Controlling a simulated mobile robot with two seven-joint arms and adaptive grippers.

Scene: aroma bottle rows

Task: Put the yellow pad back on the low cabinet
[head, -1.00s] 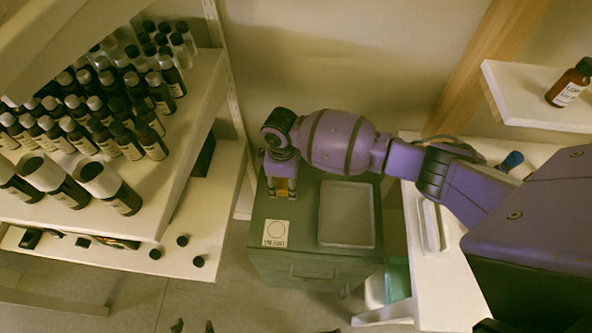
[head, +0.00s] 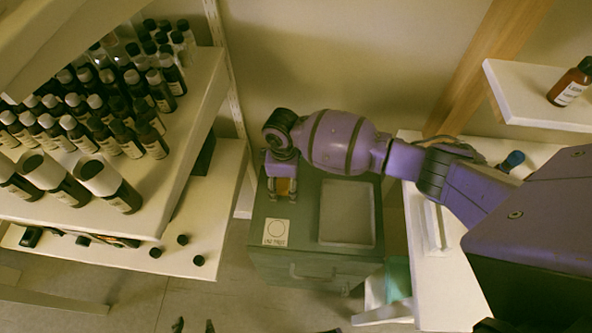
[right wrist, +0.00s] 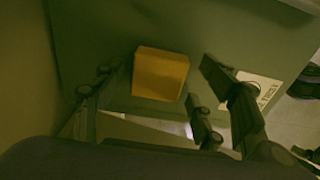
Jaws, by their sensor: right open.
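The yellow pad (right wrist: 160,75) is a small block on the green-grey low cabinet (head: 305,212), close to its back left corner. In the right wrist view it lies between the spread fingers of my right gripper (right wrist: 158,98), with gaps on both sides. In the head view my right gripper (head: 283,190) points down over that corner, and only a bit of yellow shows between its fingers. My right gripper is open. Dark tips at the bottom edge of the head view may be my left gripper, but I cannot tell its state.
A grey tray (head: 347,213) and a white label card (head: 276,232) with a circle lie on the cabinet. A shelf (head: 195,100) crowded with dark bottles stands at left. A white table (head: 450,270) and a small wall shelf (head: 535,110) with a brown bottle (head: 570,82) are at right.

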